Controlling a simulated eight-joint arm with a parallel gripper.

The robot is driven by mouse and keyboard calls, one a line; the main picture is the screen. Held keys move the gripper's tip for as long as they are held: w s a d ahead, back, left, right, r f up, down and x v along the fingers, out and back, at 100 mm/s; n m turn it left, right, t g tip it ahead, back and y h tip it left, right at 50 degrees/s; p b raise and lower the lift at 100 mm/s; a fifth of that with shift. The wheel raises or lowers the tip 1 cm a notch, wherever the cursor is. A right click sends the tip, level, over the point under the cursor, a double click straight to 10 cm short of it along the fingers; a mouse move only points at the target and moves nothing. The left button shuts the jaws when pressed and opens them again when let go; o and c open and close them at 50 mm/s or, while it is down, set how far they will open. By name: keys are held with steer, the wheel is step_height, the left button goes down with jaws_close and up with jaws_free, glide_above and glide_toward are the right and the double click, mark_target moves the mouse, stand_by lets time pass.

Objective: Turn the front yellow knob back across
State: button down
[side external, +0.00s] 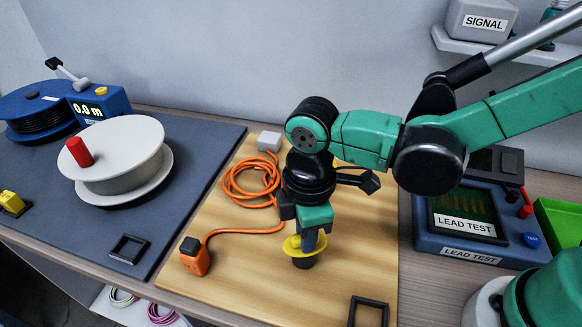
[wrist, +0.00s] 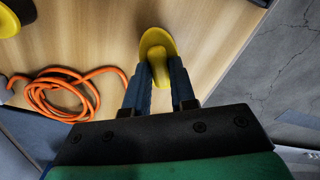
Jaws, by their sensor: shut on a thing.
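The front yellow knob (side external: 291,247) sits on a dark round base on the wooden board (side external: 225,275), near its front. My gripper (side external: 309,238) points down over it, shut on the knob's raised grip. In the wrist view the yellow knob (wrist: 156,42) shows its round flange beyond my gripper (wrist: 160,78), with the grip between the two blue-grey fingers. The fingers hide part of the grip. Another yellow round piece with a dark part (wrist: 9,22) is cut off at the top left of the wrist view.
An orange cable (side external: 240,180) lies coiled behind and left of the knob, ending at an orange plug (side external: 195,257). A black square frame (side external: 368,312) is at the board's front right. A white reel (side external: 120,150) stands left and a lead tester (side external: 465,220) right.

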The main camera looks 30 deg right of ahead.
steer(key=m, duration=0.5)
steer(key=shift+m, duration=0.3)
stand_by(0.4)
steer(key=c, duration=0.7)
jaws_free()
steer(key=shift+r, duration=2.8)
steer(key=d+m+t, duration=0.2)
steer(key=d+m, duration=0.1)
steer(key=d, duration=0.3)
steer(key=w+d+r+m+t, duration=0.1)
steer(key=d+m+t, duration=0.1)
steer(key=d, duration=0.4)
steer(key=d+r+m+t, duration=0.1)
steer(key=d+m+t, duration=0.2)
steer(key=d, duration=0.3)
steer(key=shift+w+m, duration=0.15)
steer(key=shift+m, duration=0.45)
